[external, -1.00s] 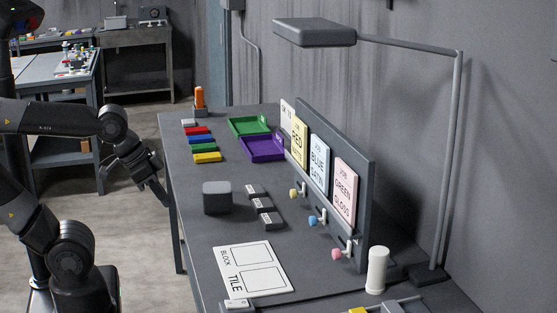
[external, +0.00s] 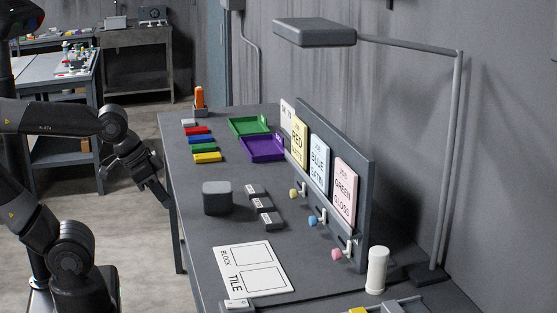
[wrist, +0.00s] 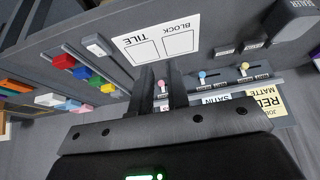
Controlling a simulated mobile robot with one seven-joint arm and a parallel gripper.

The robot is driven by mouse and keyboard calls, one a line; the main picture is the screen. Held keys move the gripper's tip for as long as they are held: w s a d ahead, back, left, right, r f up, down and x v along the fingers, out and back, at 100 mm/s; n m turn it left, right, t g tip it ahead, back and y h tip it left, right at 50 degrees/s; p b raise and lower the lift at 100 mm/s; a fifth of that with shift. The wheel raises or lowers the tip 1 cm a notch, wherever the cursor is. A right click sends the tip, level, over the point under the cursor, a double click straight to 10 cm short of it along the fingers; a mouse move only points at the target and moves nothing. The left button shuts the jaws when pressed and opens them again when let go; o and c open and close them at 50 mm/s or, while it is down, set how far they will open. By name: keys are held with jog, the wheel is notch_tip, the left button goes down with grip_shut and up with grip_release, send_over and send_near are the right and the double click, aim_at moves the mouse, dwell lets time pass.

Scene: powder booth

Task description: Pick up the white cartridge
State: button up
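Several small white items show, and I cannot tell for sure which is the white cartridge. A white block (external: 188,122) lies at the far end of the bench, beside the red block (external: 198,130). Another white piece (external: 237,305) is at the near edge, cut off by the frame. In the wrist view a white piece (wrist: 97,44) lies on the bench near a row of coloured pieces. A white cylinder (external: 377,269) stands upright by the lamp base. My gripper (external: 164,198) hangs off the bench's left edge, apart from all of these. Its fingers (wrist: 162,75) are open and empty.
A dark block (external: 217,198) and several small labelled blocks (external: 263,204) stand mid-bench. Green (external: 248,126) and purple (external: 262,148) trays lie farther back. The card board (external: 365,205) with pegs runs along the right. A BLOCK/TILE card (external: 252,270) lies flat at the front.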

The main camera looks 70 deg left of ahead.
jog(key=o, duration=1.1)
jog(key=w+d+r+n+g, duration=0.15)
jog(key=w+r, duration=0.35)
jog(key=w, duration=0.6)
jog(key=n+y, duration=0.3)
jog(key=n, duration=0.5)
send_over(376, 257)
jog(key=s, duration=0.2)
notch_tip(376, 257, down, 9)
jog(key=shift+g, duration=0.55)
jog(key=x, duration=1.1)
jog(key=shift+w, duration=0.2)
